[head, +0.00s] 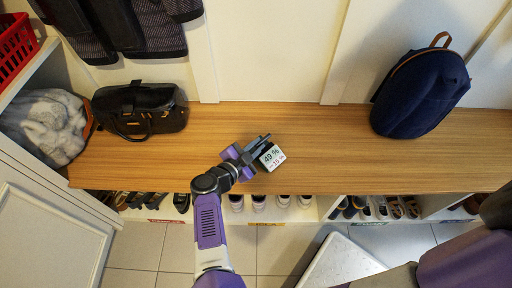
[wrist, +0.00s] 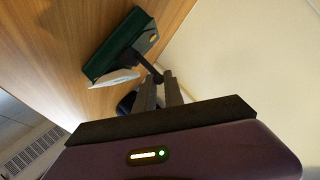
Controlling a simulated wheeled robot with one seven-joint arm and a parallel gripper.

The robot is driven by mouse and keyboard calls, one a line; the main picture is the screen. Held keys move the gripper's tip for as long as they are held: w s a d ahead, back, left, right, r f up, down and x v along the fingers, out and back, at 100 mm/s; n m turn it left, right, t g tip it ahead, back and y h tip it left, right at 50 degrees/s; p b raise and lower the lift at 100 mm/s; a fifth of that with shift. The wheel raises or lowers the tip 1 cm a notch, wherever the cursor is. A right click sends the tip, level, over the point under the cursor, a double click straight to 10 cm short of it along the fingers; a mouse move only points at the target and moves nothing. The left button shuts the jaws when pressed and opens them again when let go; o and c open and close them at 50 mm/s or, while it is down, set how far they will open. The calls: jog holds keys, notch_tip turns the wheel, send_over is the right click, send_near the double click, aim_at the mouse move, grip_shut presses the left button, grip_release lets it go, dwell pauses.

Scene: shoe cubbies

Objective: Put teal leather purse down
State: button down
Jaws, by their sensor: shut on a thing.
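The teal leather purse (wrist: 117,47) shows in the wrist view as a dark green, boxy shape just beyond my fingertips. A dark strip joins it to the fingers. My gripper (wrist: 166,88) is shut on it. In the head view my gripper (head: 262,146) is over the middle of the wooden bench (head: 330,125). There the purse is mostly hidden by the fingers and a white block. I cannot tell whether the purse touches the bench.
A white block with printed figures (head: 272,157) is right beside my fingertips. A black handbag (head: 140,112) stands at the bench's left and a navy backpack (head: 420,95) at its right. Bench top between them is mostly clear. Shoes (head: 259,202) fill cubbies below.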

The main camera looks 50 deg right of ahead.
jog(key=c, duration=1.4)
grip_release()
jog(key=shift+c, duration=0.2)
jog(key=shift+r, duration=0.15)
jog(key=p+v, duration=0.1)
jog(key=v, duration=1.1)
jog(key=shift+a, duration=0.1)
